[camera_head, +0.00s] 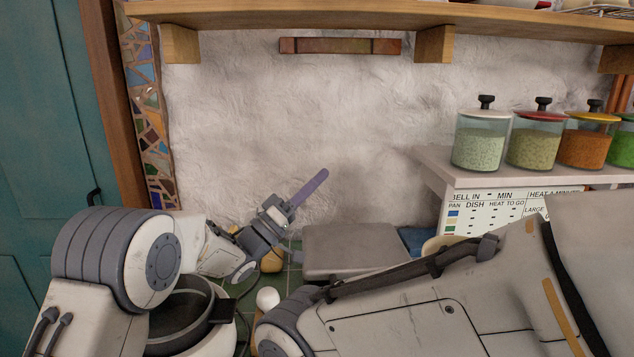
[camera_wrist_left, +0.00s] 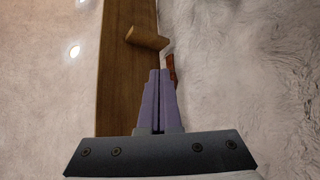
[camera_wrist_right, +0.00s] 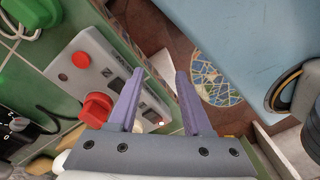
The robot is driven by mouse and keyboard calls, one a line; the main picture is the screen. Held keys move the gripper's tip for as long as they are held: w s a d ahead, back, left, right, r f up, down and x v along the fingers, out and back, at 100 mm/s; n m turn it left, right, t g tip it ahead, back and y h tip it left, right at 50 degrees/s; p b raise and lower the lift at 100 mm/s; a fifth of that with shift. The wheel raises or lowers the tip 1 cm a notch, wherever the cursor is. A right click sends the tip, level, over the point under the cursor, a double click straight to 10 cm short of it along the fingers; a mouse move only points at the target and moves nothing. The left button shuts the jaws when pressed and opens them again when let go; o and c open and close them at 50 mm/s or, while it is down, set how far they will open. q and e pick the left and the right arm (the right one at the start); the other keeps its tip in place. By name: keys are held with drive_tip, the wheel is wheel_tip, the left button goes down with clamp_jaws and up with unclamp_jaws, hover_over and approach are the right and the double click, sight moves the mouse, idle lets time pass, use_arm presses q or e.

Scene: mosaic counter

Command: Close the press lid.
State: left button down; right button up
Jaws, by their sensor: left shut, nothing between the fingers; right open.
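A flat grey slab (camera_head: 350,245), which looks like the press lid, lies about level on the green-tiled counter in the head view. My right arm covers its front, so I cannot tell whether it is fully down. My left gripper (camera_head: 311,187) is shut and empty, raised to the slab's upper left and pointing up and right, apart from it. Its closed purple fingers also show in the left wrist view (camera_wrist_left: 158,98). My right gripper (camera_wrist_right: 160,76) is open and empty in the right wrist view, above a grey panel (camera_wrist_right: 100,62) with a red knob (camera_wrist_right: 96,108). The head view does not show its fingers.
A dark pot (camera_head: 183,312) stands at lower left beside my left arm. A wooden shelf (camera_head: 330,17) runs overhead. Jars (camera_head: 481,140) stand on a raised ledge (camera_head: 520,170) at right. A pale round-topped object (camera_head: 267,298) stands before the slab.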

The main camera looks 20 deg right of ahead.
use_arm(q)
drive_tip(key=s+d+r+b, duration=0.2)
drive_tip(key=s+d+r, duration=0.6)
drive_tip(key=r, duration=0.3)
drive_tip(key=shift+s+d, duration=0.15)
drive_tip(key=shift+d, duration=0.05)
